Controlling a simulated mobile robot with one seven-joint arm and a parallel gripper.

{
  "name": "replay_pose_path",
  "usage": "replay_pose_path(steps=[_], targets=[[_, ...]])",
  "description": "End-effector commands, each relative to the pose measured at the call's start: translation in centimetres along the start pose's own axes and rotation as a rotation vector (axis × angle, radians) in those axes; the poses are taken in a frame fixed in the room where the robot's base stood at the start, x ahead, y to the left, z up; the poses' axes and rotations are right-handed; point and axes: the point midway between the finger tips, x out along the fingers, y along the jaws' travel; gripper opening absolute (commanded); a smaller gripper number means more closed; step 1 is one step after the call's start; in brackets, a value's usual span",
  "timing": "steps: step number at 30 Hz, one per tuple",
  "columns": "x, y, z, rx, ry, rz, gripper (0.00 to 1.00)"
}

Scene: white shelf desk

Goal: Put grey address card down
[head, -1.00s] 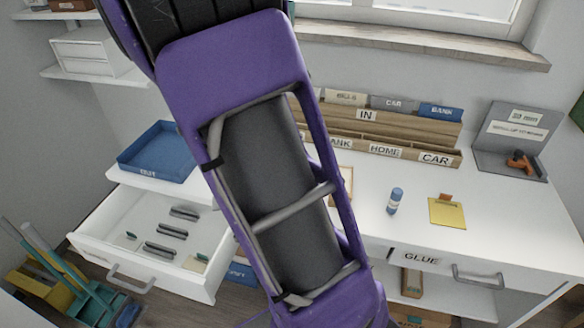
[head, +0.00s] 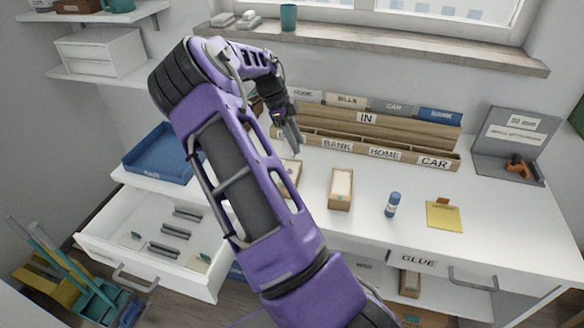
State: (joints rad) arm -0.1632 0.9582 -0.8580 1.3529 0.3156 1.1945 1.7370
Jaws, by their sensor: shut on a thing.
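My gripper (head: 293,135) is above the desk, in front of the left part of the wooden letter sorter (head: 367,118). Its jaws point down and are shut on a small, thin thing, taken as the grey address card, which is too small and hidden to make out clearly. The sorter's back row holds upright tabbed cards, among them a grey one marked CAR (head: 392,106) and a blue one (head: 440,115). Its front row has labels reading BANK, HOME and CAR.
Two small wooden boxes stand on the desk (head: 530,215), one with white paper (head: 340,188), the other (head: 291,178) partly behind my arm. A blue tray (head: 160,168) and open drawer (head: 140,262) are left.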

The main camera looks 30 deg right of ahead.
Motion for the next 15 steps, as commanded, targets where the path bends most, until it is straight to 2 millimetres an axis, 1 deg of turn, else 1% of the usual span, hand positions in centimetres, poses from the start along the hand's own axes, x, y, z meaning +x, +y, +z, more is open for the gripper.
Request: replay_pose_path(steps=[1, 6, 11, 15], targets=[[1.2, 0.1, 0.4, 0.000, 0.002, 0.004, 0.00], [3.8, 0.1, 1.5, -0.001, 0.002, 0.003, 0.00], [4.8, 0.1, 2.0, -0.002, 0.000, 0.001, 0.00], [6.5, 0.1, 2.6, -0.003, 0.001, 0.001, 0.00]])
